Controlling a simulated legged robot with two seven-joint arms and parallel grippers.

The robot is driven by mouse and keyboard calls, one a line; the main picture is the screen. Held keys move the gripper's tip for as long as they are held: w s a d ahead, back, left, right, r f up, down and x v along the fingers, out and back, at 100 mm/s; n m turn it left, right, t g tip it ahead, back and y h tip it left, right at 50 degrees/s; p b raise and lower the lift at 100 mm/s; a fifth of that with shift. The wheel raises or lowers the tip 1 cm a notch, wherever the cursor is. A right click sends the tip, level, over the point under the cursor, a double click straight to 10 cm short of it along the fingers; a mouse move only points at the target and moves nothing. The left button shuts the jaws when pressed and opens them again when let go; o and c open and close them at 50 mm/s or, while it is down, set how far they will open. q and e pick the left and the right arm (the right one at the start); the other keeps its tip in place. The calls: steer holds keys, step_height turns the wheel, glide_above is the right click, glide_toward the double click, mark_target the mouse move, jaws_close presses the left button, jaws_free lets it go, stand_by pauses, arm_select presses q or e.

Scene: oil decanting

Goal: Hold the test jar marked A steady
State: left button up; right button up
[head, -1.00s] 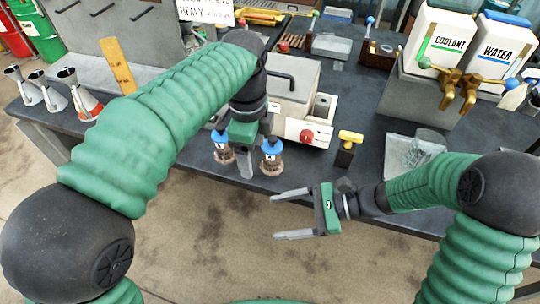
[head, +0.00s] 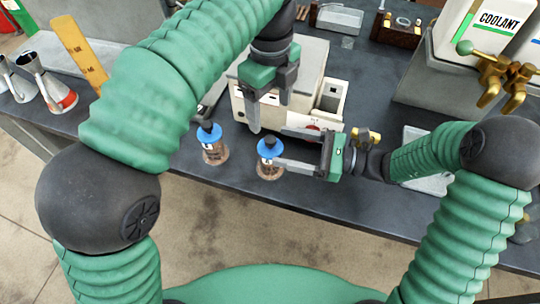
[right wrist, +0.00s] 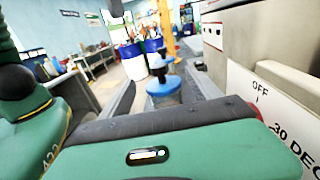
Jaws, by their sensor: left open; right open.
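Two small jars with blue lids, dark tops and brownish contents stand upright near the table's front edge: a left jar (head: 213,155) and a right jar (head: 270,172). Their label letters are too small to read, so I cannot tell which is A. My right gripper (head: 279,147) is open, coming from the right, its fingertips at the right jar's top. In the right wrist view a blue-lidded jar (right wrist: 163,88) shows between the spread fingers. My left gripper (head: 270,115) is open and empty, pointing down above and behind the right jar.
A cream machine (head: 310,65) with a red knob stands just behind the jars; the right wrist view shows its dial panel (right wrist: 265,100) close on the right. A yellow-topped item (head: 366,136) is beside my right wrist.

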arm_select(q)
steer(key=b, duration=0.3)
glide_above(270, 138)
steer(key=f, duration=0.4)
steer(key=shift+s+d+f, duration=0.1)
steer(key=shift+d, duration=0.2)
arm_select(e)
steer(key=f, duration=0.4)
steer(key=shift+w+d+f, duration=0.1)
steer(key=shift+d, duration=0.15)
arm_select(q)
steer(key=shift+a+f, duration=0.1)
arm_select(e)
steer(key=shift+w+a+f, duration=0.1)
steer(key=shift+a, duration=0.05)
arm_select(q)
steer(key=shift+a, duration=0.15)
arm_select(e)
steer(key=shift+w+a, duration=0.1)
steer(key=shift+a, duration=0.2)
steer(key=x, duration=0.7)
steer(key=shift+c, duration=0.3)
jaws_close()
arm_select(q)
steer(key=shift+o, duration=0.4)
